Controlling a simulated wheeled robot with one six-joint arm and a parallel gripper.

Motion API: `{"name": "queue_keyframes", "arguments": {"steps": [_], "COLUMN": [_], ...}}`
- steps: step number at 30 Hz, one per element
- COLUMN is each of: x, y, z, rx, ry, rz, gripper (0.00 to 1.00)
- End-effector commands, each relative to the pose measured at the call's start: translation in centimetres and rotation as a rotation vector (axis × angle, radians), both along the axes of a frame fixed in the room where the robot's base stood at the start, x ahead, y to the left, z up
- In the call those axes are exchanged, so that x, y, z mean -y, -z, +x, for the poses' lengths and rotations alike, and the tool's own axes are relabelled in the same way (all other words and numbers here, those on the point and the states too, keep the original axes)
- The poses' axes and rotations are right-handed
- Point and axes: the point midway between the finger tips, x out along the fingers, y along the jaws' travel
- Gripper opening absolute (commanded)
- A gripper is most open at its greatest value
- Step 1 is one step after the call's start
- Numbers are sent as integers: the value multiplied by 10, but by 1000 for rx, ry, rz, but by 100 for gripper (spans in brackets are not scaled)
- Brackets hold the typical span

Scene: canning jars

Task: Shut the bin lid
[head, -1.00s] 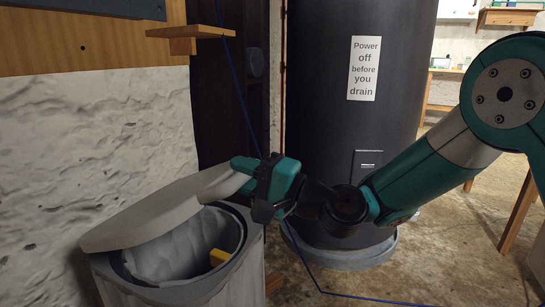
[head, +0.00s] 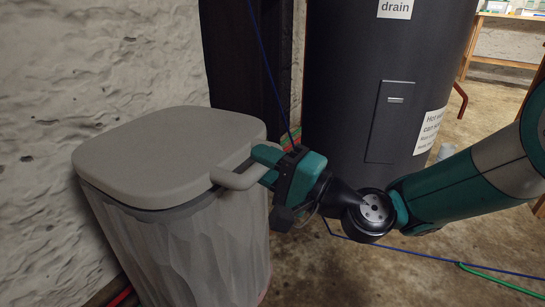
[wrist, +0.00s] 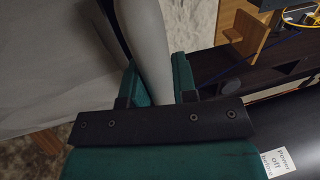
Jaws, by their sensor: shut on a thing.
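The grey bin (head: 185,250) stands at the left in the head view, against the rough white wall. Its lid (head: 165,150) lies down flat over the rim and hides the inside. A curved grey handle (head: 234,180) sticks out from the lid's right side. My gripper (head: 260,165) is shut on this handle. In the wrist view the handle (wrist: 148,50) runs between the two green fingers (wrist: 160,80).
A large dark tank (head: 370,100) stands behind my gripper. A blue cord (head: 262,60) hangs down and runs along the floor, where a green cord (head: 500,282) also lies. Bare floor (head: 380,275) shows at the front right.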

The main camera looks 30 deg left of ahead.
Motion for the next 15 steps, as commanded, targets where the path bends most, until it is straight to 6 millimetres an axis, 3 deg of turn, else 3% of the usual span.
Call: {"name": "queue_keyframes", "arguments": {"steps": [7,8,10,15], "x": [-2,-2,-2,0], "y": [1,1,1,1], "z": [-4,-4,-4,-2], "rx": [-1,-1,0,1], "ry": [-9,-9,-9,-4], "rz": [-4,-4,-4,-3], "gripper": [0,33,49,52]}}
